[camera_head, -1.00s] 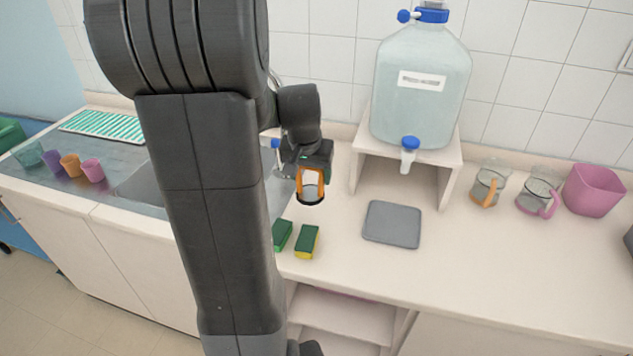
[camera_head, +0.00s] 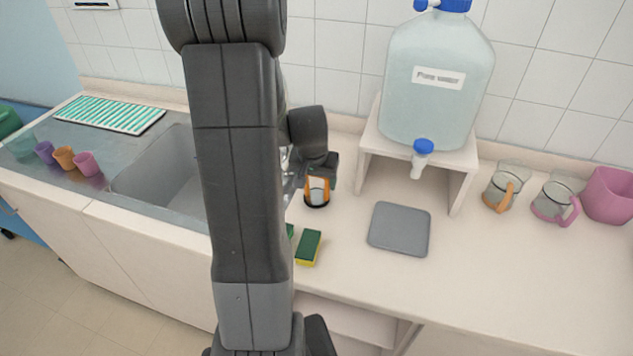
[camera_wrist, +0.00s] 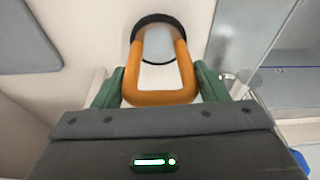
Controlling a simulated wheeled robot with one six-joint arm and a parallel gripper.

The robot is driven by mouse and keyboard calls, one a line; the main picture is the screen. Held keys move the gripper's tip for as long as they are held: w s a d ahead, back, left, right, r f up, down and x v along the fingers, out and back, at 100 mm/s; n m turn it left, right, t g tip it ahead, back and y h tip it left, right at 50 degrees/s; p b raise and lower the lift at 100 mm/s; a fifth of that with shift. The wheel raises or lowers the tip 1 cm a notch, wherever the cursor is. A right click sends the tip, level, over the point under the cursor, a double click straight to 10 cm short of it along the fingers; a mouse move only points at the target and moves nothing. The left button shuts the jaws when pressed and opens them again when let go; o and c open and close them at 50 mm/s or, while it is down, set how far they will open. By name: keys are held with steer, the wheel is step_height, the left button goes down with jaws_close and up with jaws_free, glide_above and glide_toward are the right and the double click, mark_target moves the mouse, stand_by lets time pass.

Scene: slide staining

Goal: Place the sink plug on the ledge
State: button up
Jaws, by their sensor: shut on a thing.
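The sink plug (camera_head: 317,203) has an orange loop handle and a round black-rimmed base. My gripper (camera_head: 318,176) holds it upright at the counter strip between the sink and the water-bottle stand. I cannot tell whether its base touches the surface. In the wrist view, my gripper (camera_wrist: 158,84) has its green fingers on both sides of the orange handle of the plug (camera_wrist: 160,97). The black rim lies beyond the handle, over a pale surface. The ledge (camera_head: 343,124) runs along the foot of the tiled wall behind it.
The steel sink (camera_head: 165,172) is left, partly hidden by my arm. A white stand (camera_head: 462,180) with a large water bottle (camera_head: 437,95) is to the right. A grey mat (camera_head: 399,229) and a green-yellow sponge (camera_head: 308,247) lie in front. Open counter lies around the mat.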

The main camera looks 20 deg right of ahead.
steer(key=shift+f, duration=0.6)
steer(key=shift+f, duration=0.2)
steer(key=o, duration=1.1)
steer(key=shift+r, duration=0.1)
steer(key=shift+r, duration=0.5)
steer(key=v, duration=1.1)
steer(key=shift+r+b, duration=0.1)
steer(key=shift+b, duration=0.3)
